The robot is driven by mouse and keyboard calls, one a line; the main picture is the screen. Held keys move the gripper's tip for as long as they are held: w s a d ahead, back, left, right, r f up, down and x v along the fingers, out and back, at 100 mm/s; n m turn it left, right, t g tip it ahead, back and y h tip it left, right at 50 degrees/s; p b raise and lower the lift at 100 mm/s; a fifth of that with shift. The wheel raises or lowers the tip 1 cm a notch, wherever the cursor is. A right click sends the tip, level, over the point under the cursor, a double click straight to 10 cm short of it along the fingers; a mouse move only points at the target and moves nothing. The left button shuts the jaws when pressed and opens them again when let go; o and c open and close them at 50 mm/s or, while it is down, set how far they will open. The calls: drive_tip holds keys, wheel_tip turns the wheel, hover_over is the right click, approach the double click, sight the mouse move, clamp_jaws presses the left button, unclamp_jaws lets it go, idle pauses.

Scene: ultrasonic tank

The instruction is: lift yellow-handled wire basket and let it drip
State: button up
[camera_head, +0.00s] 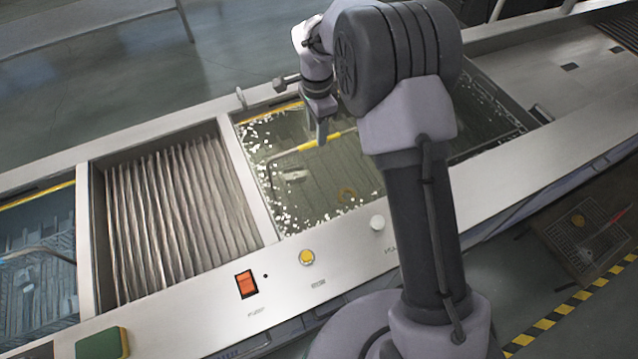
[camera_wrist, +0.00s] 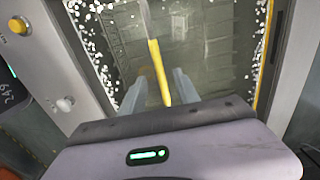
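The basket's handle (camera_head: 290,153) shows as a bent bar, partly yellow, over the middle tank (camera_head: 262,212), which holds murky greenish liquid with white foam flecks along its edges. The basket's wire body is submerged and only faintly visible. My gripper (camera_head: 322,138) points down above the handle. In the wrist view, the handle's yellow grip (camera_wrist: 157,62) runs between the two fingers of my gripper (camera_wrist: 157,84), with a gap visible on each side. The fingers are open. I cannot tell how far down the fingers reach around the grip.
A ribbed section (camera_head: 180,215) lies left of the tank, and a blue-liquid tank with another wire basket (camera_head: 35,285) beyond it. The front panel carries a red switch (camera_head: 246,284), a yellow button (camera_head: 306,257) and a white knob (camera_head: 377,223). My arm hides part of the right side.

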drive_tip(key=f, duration=0.1)
drive_tip(key=f+b, duration=0.1)
drive_tip(key=f, duration=0.1)
drive_tip(key=f+b, duration=0.1)
drive_tip(key=f, duration=0.1)
drive_tip(key=shift+w+d+f, duration=0.15)
drive_tip(key=shift+d+f, duration=0.05)
drive_tip(key=shift+d, duration=0.05)
drive_tip(key=shift+r, duration=0.15)
clamp_jaws()
wheel_tip(320, 180, up, 23)
drive_tip(key=p, duration=1.4)
